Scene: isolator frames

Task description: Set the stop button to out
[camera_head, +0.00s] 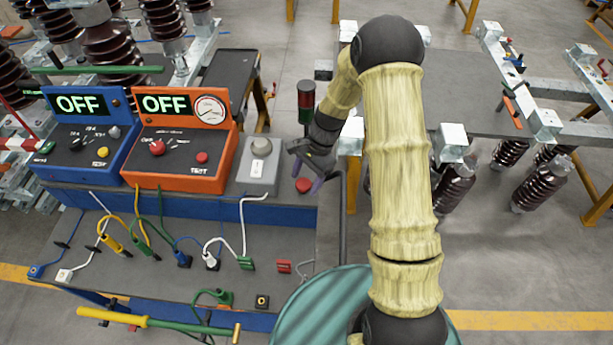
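A red mushroom-shaped button (303,186), which looks like the stop button, sits at the right end of the bench, beside the grey box. Whether it is pressed in or out is too small to tell. My gripper (307,177) is dark with purplish fingertips and points down just above the button. Its two fingers are apart, one on the left and one on the right. Nothing shows between them. I cannot tell whether they touch the button.
A grey box with a round knob (259,168) stands left of my gripper. An orange tester (180,172) and a blue tester (87,152) read OFF. A red-and-green signal tower (306,104) rises behind my gripper. Cables and plugs (246,263) lie on the front bench.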

